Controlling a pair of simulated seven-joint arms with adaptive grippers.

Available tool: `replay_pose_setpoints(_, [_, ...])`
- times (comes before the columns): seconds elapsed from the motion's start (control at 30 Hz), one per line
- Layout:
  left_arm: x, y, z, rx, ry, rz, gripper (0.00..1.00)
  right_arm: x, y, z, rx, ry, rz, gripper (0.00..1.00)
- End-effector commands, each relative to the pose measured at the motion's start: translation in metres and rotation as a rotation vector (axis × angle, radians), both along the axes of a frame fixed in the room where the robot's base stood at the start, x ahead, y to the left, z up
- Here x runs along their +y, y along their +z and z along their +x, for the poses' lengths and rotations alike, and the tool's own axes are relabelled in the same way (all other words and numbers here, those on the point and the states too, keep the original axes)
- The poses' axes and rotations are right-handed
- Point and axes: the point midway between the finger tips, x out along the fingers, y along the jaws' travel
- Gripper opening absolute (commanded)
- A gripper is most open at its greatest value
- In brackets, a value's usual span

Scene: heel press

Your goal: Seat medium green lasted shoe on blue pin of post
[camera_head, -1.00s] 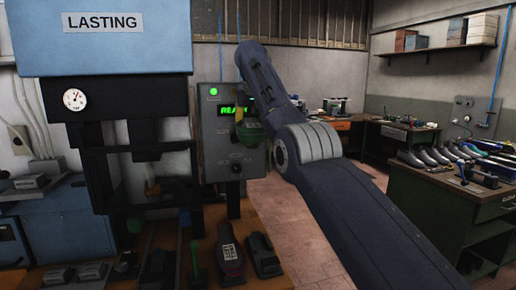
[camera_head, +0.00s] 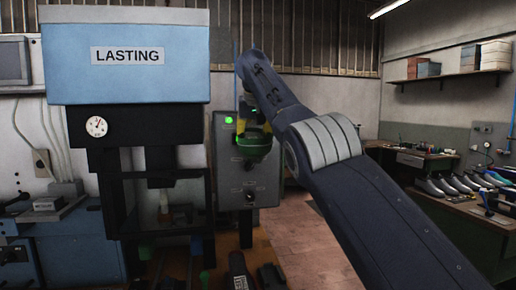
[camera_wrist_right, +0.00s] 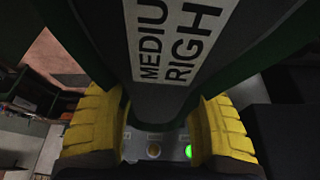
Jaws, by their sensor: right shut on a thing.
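My right gripper (camera_head: 256,130) is shut on the medium green lasted shoe (camera_head: 254,148) and holds it in the air in front of the control box, right of the press. In the right wrist view the shoe (camera_wrist_right: 180,70) fills the upper middle, dark with green sides and a label whose visible letters read "MEDIU" and "RIGH". The yellow finger pads (camera_wrist_right: 165,130) press on both its sides. Under the press head a small blue piece (camera_head: 145,252) shows low at the left; I cannot tell whether it is the post's pin. My left gripper is out of view.
The lasting press (camera_head: 125,80) stands at the left with dark uprights. The control box (camera_head: 246,185) with a green lamp is close behind the shoe. Dark tools (camera_head: 240,270) lie on the bench front. A table with several shoes (camera_head: 460,190) stands far right.

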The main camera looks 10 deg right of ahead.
Motion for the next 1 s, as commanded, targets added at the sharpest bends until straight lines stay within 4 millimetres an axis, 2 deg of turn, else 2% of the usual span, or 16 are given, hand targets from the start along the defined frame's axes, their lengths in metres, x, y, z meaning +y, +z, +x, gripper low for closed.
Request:
replay_pose_setpoints(0.27, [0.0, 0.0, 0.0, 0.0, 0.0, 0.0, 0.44, 0.024, 0.017, -0.012, -0.003, 0.028, -0.001, 0.1])
replay_pose_setpoints(1.0, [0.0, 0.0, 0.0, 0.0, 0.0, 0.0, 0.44, 0.052, 0.024, -0.023, 0.005, 0.067, 0.005, 0.1])
